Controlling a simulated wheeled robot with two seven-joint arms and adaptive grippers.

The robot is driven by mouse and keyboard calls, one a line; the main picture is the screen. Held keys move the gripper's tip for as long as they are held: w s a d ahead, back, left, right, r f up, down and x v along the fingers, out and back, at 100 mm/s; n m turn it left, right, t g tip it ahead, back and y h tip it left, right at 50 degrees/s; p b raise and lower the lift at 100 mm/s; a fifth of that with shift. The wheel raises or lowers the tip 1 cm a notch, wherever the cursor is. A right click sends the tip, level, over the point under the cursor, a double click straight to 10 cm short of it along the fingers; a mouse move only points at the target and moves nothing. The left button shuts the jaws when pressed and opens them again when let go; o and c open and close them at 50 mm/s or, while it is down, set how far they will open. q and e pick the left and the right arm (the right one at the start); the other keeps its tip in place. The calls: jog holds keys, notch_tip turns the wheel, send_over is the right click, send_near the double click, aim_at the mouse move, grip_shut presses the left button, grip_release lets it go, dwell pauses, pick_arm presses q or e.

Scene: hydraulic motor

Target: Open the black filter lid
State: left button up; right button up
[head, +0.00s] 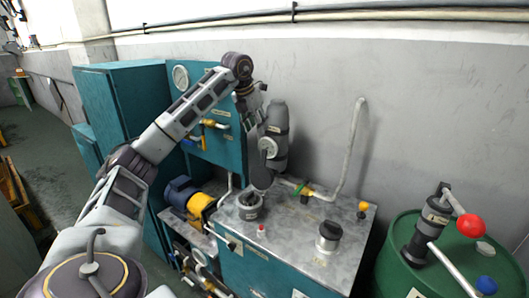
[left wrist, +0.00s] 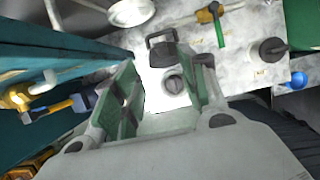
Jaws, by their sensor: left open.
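A dark round filter fitting (head: 249,207) stands on the left part of the metal tank top. I take its black lid to be the dark raised piece (left wrist: 162,45) in the left wrist view; I cannot tell whether it is shut. My right gripper is not in view.
Another black cap (head: 330,235) stands at the tank top's (head: 295,235) right. A green-handled valve (head: 302,189) and pipe lie behind. A teal panel (head: 205,135) stands left. A green drum (head: 410,265) with a red-knobbed lever is at far right. The middle of the tank top is mostly clear.

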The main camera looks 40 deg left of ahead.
aim_at(264, 150)
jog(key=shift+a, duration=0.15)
pick_arm(q)
jog(key=x, duration=1.2)
jog(key=shift+d, duration=0.1)
jog(key=shift+w+f, duration=0.3)
jog(key=shift+f, duration=0.55)
grip_shut()
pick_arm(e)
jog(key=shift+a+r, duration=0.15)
